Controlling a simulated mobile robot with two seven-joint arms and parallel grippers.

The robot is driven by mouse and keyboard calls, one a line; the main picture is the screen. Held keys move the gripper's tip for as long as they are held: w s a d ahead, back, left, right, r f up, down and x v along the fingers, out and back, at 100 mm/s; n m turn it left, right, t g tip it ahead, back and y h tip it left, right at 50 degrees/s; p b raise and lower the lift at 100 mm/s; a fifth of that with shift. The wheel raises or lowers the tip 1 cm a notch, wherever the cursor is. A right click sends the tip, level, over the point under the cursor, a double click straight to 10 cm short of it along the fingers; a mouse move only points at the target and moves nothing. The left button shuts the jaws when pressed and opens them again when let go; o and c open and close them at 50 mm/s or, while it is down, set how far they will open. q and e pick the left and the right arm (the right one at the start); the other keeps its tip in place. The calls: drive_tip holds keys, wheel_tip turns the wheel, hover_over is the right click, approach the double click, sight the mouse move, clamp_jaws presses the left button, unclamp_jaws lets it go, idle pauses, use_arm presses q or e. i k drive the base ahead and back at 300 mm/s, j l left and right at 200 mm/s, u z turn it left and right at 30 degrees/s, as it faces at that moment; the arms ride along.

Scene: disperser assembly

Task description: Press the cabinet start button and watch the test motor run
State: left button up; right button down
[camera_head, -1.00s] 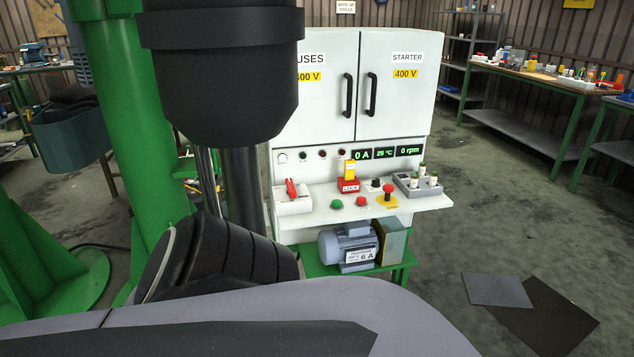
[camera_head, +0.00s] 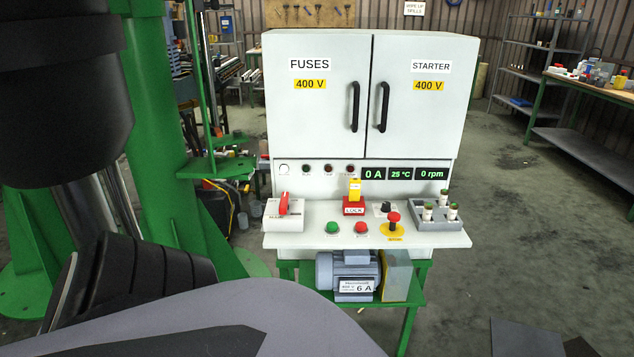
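The white cabinet (camera_head: 318,130) stands ahead with two shut doors marked FUSES and STARTER, 400 V. On its front shelf (camera_head: 285,240) sit a green button (camera_head: 333,227), a red button (camera_head: 361,228), and a red mushroom button (camera_head: 393,218) on a yellow base. A red-handled switch (camera_head: 284,204) is at the shelf's left. A red LOCK block (camera_head: 353,208) has a yellow piece on top. The grey test motor (camera_head: 345,270) rests on a green stand below. The displays (camera_head: 402,174) read 0 A, 25 °C and 0 rpm. Neither gripper shows.
A grey tray (camera_head: 424,221) with several fuse-like cylinders is at the shelf's right. A green column (camera_head: 160,120) stands at left. A workbench (camera_head: 590,90) and shelving (camera_head: 530,60) are at right. Open floor lies right of the cabinet. Dark mats (camera_head: 515,340) lie front right.

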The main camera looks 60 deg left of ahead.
sight(331, 226)
drive_tip(key=i+u, duration=0.4)
drive_tip(key=i, duration=0.35)
drive_tip(key=u, duration=3.05)
